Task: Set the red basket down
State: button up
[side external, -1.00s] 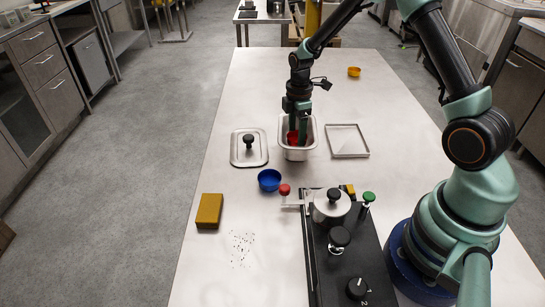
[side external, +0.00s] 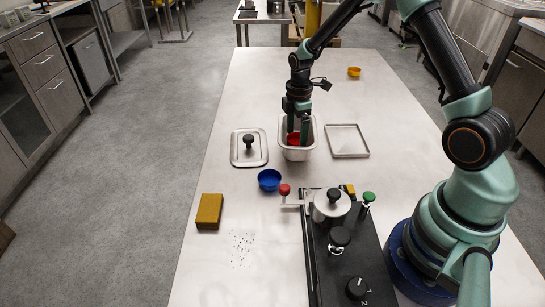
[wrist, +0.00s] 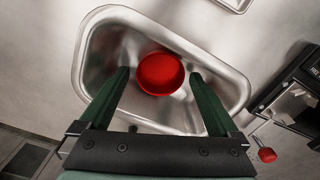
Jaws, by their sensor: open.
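The red basket (wrist: 160,73) is a small round red cup, seen from above in the wrist view. It sits inside a rectangular steel pan (wrist: 92,45), and a bit of it also shows in the side view (side external: 293,139). My gripper (side external: 298,138) points down into the pan (side external: 299,153). In the wrist view its two green fingers (wrist: 160,78) are spread wide, one on each side of the red basket, with gaps between them and its wall. The underside of the basket is hidden.
A steel lid (side external: 249,157) lies left of the pan and a shallow square tray (side external: 347,141) lies right. A blue cup (side external: 269,180), a yellow sponge block (side external: 209,211) and a black appliance with a pot (side external: 330,207) are nearer. An orange cup (side external: 354,72) is far back.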

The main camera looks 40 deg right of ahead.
notch_tip(320, 180, up, 12)
jog(key=s+a+r+m+t, duration=0.2)
jog(key=s+a+r+m, duration=0.3)
jog(key=s+m, duration=0.1)
jog(key=s+a+r+m+t, duration=0.3)
jog(key=s+r+m, duration=0.3)
jog(key=s, duration=0.3)
jog(key=shift+a+r+m+t, duration=0.2)
jog(key=shift+a+m+t, duration=0.15)
jog(key=shift+a, duration=0.5)
